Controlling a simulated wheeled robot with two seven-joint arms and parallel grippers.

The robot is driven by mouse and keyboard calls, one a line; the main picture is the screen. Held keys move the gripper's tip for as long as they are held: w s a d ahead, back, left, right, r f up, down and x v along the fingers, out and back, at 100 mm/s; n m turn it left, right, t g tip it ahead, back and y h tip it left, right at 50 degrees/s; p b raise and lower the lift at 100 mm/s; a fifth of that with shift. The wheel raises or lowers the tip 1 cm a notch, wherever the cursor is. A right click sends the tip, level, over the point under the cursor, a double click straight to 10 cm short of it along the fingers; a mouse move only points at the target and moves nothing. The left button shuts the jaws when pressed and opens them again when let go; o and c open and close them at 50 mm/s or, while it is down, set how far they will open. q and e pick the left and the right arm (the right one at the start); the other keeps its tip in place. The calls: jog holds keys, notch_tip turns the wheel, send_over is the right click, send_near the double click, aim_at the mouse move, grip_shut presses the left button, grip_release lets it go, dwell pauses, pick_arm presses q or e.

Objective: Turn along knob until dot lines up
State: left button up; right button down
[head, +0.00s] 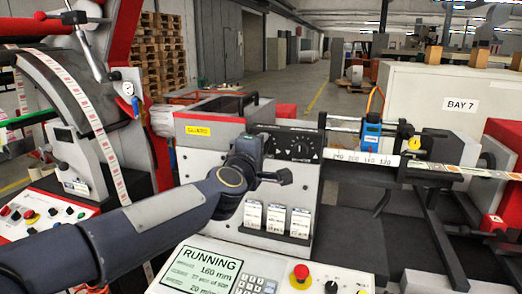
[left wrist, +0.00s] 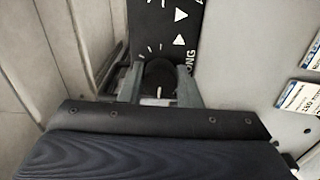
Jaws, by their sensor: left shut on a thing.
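The along knob (left wrist: 158,75) is a round dark knob with a short white line on it, seen in the left wrist view. It sits on a black dial panel (left wrist: 178,20) with white ticks, white triangles and lettering ending in "ONG". My left gripper (left wrist: 158,90) is shut on the knob, one grey finger on each side. In the head view my left gripper (head: 272,177) is at the left part of the black dial panel (head: 312,148), and my arm hides the along knob there. I cannot make out a dot.
Another dark knob (head: 300,147) shows on the panel, right of my gripper. White label cards (head: 276,218) hang below. The console screen (head: 203,271) reads RUNNING, near a red stop button (head: 301,272). A blue sensor block (head: 371,136) rides the rail at right.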

pick_arm(q)
jog(key=shift+n, duration=0.3)
jog(key=o, duration=1)
jog(key=shift+c, duration=0.2)
jog(key=v, duration=0.7)
jog(key=shift+s+b, duration=0.3)
jog(key=shift+s, duration=0.05)
jog(key=shift+a, duration=0.15)
